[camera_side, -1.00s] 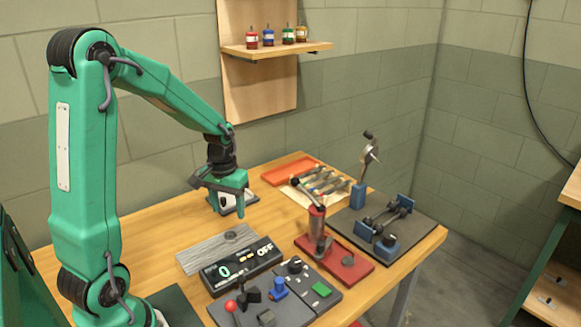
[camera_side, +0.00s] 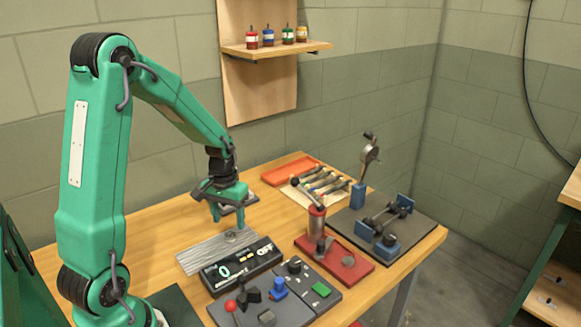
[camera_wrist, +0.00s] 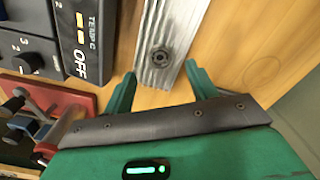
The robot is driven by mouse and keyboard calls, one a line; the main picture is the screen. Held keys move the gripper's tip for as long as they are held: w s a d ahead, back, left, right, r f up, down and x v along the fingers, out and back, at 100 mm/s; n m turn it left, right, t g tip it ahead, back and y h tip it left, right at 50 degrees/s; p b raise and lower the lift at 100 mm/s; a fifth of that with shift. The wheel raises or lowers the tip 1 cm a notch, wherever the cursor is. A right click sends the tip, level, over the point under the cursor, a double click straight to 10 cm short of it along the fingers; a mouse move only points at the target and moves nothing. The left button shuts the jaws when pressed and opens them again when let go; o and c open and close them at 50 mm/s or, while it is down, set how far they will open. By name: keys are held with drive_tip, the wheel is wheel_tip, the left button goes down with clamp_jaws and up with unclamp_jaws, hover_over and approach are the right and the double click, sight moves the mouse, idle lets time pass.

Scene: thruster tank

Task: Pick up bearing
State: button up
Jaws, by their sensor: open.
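The bearing (camera_side: 230,237) is a small dark ring on the grey, grooved bar (camera_side: 197,258) that lies on the wooden bench. In the wrist view the bearing (camera_wrist: 160,57) shows as a round ring with a dark centre, near the end of the bar (camera_wrist: 165,20). My gripper (camera_side: 228,214) is above the bench, just behind and above the bearing, pointing down. In the wrist view its two green fingers (camera_wrist: 160,76) are apart, one to each side of the bar's end.
A black box (camera_side: 241,266) with a lit display stands right in front of the bar. Control panels (camera_side: 288,296), a red-based press (camera_side: 345,265) and a dark plate with blue blocks (camera_side: 420,228) fill the right. An orange tray (camera_side: 291,171) is at the back. Bench left of the bar is clear.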

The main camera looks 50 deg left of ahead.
sight(230, 235)
drive_tip(key=shift+f, duration=2.4)
drive_tip(key=shift+c, duration=0.5)
drive_tip(key=c, duration=1)
